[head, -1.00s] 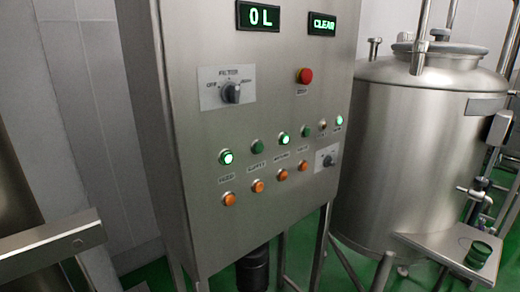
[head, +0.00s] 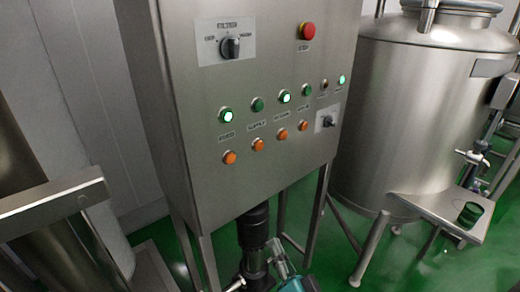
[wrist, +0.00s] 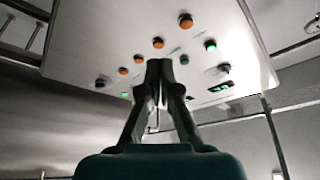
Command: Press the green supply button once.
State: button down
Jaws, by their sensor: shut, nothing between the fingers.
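The green supply button (head: 257,104) is on the steel panel, second from the left in the upper button row, and it is unlit. It also shows in the wrist view (wrist: 184,60), where the panel appears upside down. My gripper (wrist: 160,64) is shut and empty, its fingers pointing at the panel. In the wrist view the fingertips appear just left of the supply button and cover part of the row. I cannot tell their distance from the panel. The lit green feed button (head: 226,115) is left of the supply button in the head view.
Several orange buttons (head: 257,145) run below the green ones. A lit green button (head: 284,97) is right of supply. The filter knob (head: 230,47) and red stop button (head: 307,31) are higher up. A steel tank (head: 410,110) stands to the right.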

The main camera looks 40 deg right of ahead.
aim_at(259, 106)
jog(key=w+d+r+m+t+h, duration=0.1)
jog(key=d+r, duration=0.3)
jog(key=r, duration=0.4)
jog(key=w+d+r+m+t+h, duration=0.1)
jog(key=w+d+r+m, duration=0.3)
jog(key=r, duration=0.4)
jog(key=w+d+r+m+t+h, duration=0.1)
jog(key=w+d+r+m+h, duration=0.1)
jog(key=r, duration=0.5)
jog(key=w+d, duration=0.1)
jog(key=d, duration=0.1)
jog(key=shift+d+r+m+t, duration=0.3)
jog(key=shift+d+r+t, duration=0.05)
jog(key=shift+r+t, duration=0.05)
jog(key=shift+w, duration=0.15)
jog(key=w, duration=0.8)
jog(key=shift+w, duration=0.35)
jog(key=shift+w, duration=0.15)
jog(key=shift+w, duration=0.3)
